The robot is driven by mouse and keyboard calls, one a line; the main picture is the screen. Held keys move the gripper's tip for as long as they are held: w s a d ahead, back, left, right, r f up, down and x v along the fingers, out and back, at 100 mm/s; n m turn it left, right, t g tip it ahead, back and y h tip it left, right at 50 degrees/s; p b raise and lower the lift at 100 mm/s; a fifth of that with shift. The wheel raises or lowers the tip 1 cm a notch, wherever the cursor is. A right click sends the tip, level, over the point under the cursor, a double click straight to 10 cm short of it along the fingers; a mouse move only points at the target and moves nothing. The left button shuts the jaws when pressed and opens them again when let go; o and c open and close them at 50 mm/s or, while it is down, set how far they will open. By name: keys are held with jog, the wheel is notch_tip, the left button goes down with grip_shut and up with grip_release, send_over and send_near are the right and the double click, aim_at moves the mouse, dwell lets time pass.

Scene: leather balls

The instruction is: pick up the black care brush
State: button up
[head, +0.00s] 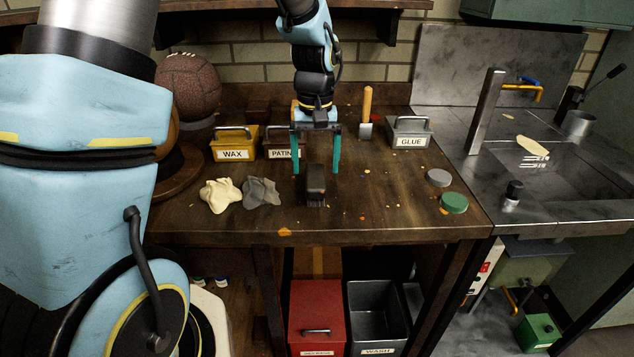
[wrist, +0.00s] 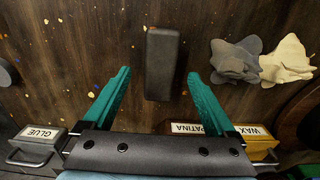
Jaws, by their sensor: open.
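The black care brush (head: 316,184) lies on the wooden workbench (head: 400,215), near the middle, with its bristles toward the front edge. In the wrist view its dark back (wrist: 162,62) shows just beyond and between the teal fingertips. My gripper (head: 316,172) is open and empty, pointing down above the bench behind the brush. The wrist view shows the fingers of my gripper (wrist: 158,72) spread wider than the brush. The frames do not clearly show how high the fingertips are above the bench.
Boxes labelled WAX (head: 233,148), PATINA (head: 279,148) and GLUE (head: 408,133) stand at the back. A cream cloth (head: 220,195) and a grey cloth (head: 261,192) lie left of the brush. A grey lid (head: 438,178) and green lid (head: 454,203) lie right. A metal sink (head: 580,175) adjoins.

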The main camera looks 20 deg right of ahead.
aim_at(316, 175)
notch_tip(316, 175, down, 5)
jog(key=shift+p, duration=0.8)
grip_shut()
